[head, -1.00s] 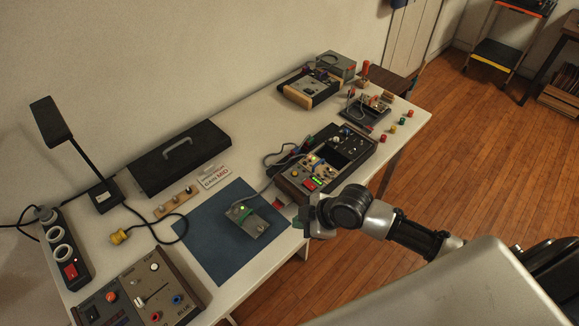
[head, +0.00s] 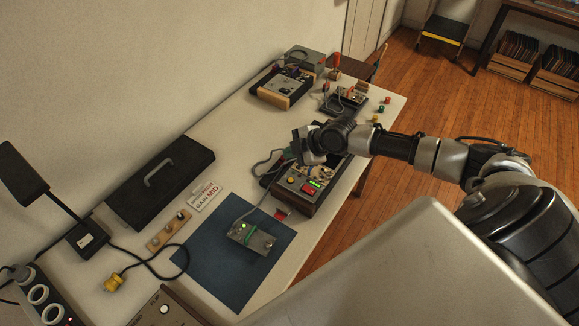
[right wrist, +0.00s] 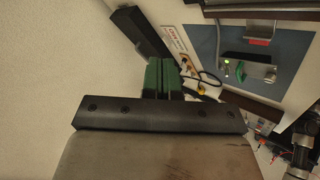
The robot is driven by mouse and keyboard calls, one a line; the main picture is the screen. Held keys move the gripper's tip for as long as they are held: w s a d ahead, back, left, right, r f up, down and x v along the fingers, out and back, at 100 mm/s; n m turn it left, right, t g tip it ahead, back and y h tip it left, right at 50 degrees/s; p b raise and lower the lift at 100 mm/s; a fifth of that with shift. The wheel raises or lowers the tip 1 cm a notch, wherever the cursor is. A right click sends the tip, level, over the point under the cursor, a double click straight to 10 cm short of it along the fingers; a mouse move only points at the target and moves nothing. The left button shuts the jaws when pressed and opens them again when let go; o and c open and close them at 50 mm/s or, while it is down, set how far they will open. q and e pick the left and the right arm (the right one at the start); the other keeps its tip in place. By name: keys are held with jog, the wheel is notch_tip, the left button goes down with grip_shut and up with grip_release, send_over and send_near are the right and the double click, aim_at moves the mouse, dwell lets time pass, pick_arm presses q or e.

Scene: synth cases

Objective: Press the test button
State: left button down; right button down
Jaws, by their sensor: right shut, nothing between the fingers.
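The tester box (head: 322,192) stands near the table's front edge, with knobs, a green light bar and a red button (head: 309,188) on its panel. I cannot read its labels, so I cannot tell which is the test button. My right gripper (head: 301,147) is above the box's back part and hides some of its panel. In the right wrist view its green fingertips (right wrist: 163,78) are together with nothing between them. A grey pedal (head: 251,237) with a lit green light lies on the blue mat (head: 225,270), joined to a cable. My left gripper is not in view.
A "GAIN MID" card (head: 204,196), a black case (head: 160,180) and a yellow plug (head: 115,282) with a black cord lie left of the mat. A device with wooden ends (head: 283,87) stands at the far end. Small coloured pieces (head: 381,108) lie near the front edge.

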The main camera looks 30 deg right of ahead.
aim_at(291, 181)
notch_tip(291, 181, down, 8)
jog(key=b, duration=0.6)
jog(key=shift+w+f, duration=0.1)
jog(key=shift+f, duration=0.05)
jog(key=shift+f+b, duration=0.35)
dwell(0.9)
dwell(0.5)
jog(key=shift+f+b, duration=0.35)
jog(key=shift+b, duration=0.15)
